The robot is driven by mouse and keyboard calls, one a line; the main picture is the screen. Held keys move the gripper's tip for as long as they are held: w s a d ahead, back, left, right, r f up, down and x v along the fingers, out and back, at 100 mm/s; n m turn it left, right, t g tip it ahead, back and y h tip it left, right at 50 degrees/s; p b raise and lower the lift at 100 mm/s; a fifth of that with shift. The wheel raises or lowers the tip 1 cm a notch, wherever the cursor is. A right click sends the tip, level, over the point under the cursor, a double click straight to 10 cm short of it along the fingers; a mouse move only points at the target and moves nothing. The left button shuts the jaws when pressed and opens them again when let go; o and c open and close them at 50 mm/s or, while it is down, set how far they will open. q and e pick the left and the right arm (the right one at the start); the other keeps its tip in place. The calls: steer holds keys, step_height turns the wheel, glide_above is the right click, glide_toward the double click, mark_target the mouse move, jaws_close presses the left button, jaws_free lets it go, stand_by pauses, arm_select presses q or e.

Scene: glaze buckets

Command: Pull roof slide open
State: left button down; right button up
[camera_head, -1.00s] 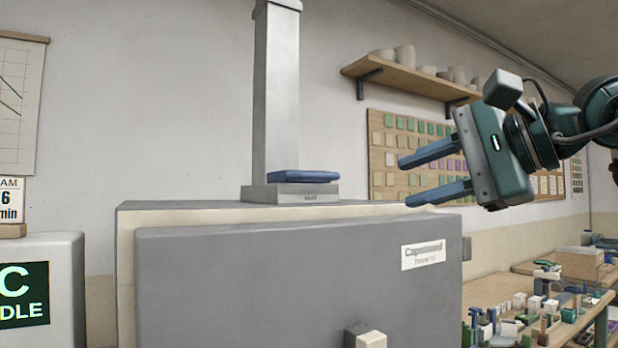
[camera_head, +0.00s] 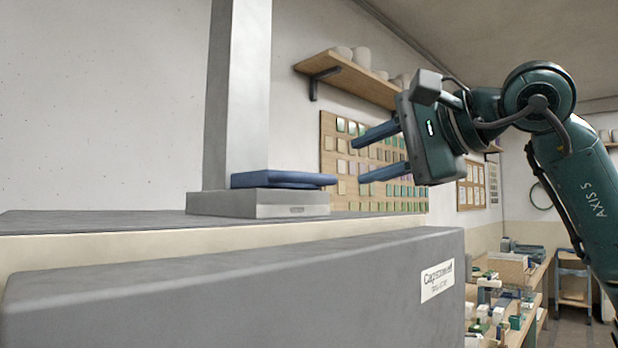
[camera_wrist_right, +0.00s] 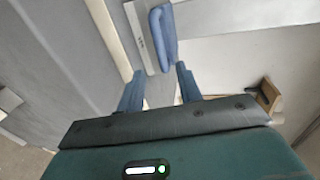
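The roof slide is a blue slab-like handle (camera_head: 284,180) on a grey vent block (camera_head: 258,204). The block sits on top of the grey kiln-like box, at the foot of a square grey duct (camera_head: 237,95). My right gripper (camera_head: 358,160) is open and empty, to the right of the blue slide and apart from it, its blue fingers pointing left. In the right wrist view the blue slide (camera_wrist_right: 162,38) lies ahead, just beyond the open fingertips (camera_wrist_right: 160,74). My left gripper is not in view.
The grey box front (camera_head: 230,290) with a white label (camera_head: 437,281) fills the lower foreground. A wall shelf (camera_head: 350,78) with pots and a board of coloured tiles (camera_head: 385,195) are behind my gripper. A cluttered bench (camera_head: 500,305) stands at lower right.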

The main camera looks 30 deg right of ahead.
mark_target(319, 177)
steer(key=p+x, duration=0.1)
steer(key=x, duration=1)
steer(key=shift+p, duration=0.4)
steer(key=shift+c, duration=0.4)
jaws_close()
